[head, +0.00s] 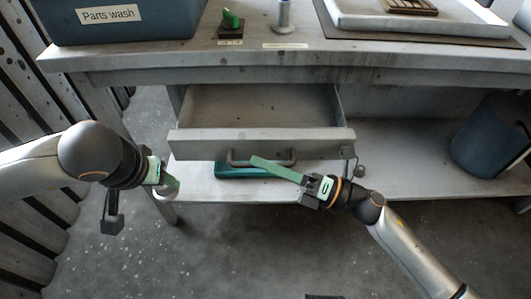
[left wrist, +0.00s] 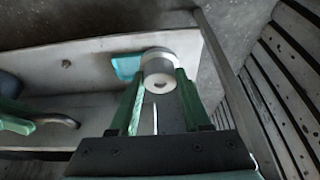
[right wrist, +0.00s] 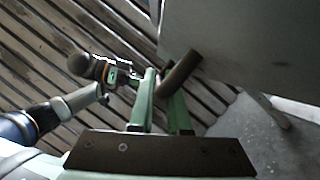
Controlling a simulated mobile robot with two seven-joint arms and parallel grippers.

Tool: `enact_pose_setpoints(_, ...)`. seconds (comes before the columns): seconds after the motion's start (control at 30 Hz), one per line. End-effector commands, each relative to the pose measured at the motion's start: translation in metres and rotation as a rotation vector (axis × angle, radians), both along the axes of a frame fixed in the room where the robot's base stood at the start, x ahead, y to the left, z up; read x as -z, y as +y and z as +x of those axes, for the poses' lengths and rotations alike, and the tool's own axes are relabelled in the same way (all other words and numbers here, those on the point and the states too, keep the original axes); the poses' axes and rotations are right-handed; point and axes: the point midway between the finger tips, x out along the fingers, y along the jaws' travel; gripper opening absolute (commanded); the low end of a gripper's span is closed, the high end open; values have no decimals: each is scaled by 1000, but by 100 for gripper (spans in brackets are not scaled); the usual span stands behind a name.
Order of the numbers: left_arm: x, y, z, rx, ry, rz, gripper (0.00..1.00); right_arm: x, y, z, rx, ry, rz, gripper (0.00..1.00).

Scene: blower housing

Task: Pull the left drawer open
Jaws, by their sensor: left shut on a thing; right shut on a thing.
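The left drawer (head: 262,142) is pulled out from under the bench, and its inside shows bare metal. My right gripper (head: 268,166) is shut on the dark bar handle (head: 236,160) on the drawer front. The handle also shows between its fingers in the right wrist view (right wrist: 181,72). My left gripper (head: 168,182) is left of the drawer's front corner, apart from it. It is shut on a pale grey cylinder (left wrist: 158,66) with a hole in its end.
A teal object (head: 235,173) lies on the lower shelf (head: 405,170) below the drawer. A blue bin (head: 487,138) stands at right. On the bench are a "Parts wash" tub (head: 120,25), a green switch (head: 231,20), a grey post (head: 283,18) and a white tray (head: 420,22).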

Motion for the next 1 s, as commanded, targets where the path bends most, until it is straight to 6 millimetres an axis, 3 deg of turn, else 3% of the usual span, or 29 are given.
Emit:
enact_pose_setpoints(0.6,-3,0,0,0,-1,0,0,1,-1,-9,1,0,-2,0)
enact_pose_setpoints(0.63,-3,0,0,0,-1,0,0,0,-1,-9,1,0,-2,16)
enact_pose_setpoints(0.8,-3,0,0,0,-1,0,0,0,0,-9,1,-1,-1,35)
enact_pose_setpoints(0.9,-3,0,0,0,-1,0,0,0,0,-9,1,-1,-1,45)
enact_pose_setpoints(1.0,-3,0,0,0,-1,0,0,0,0,-9,1,-1,-1,45)
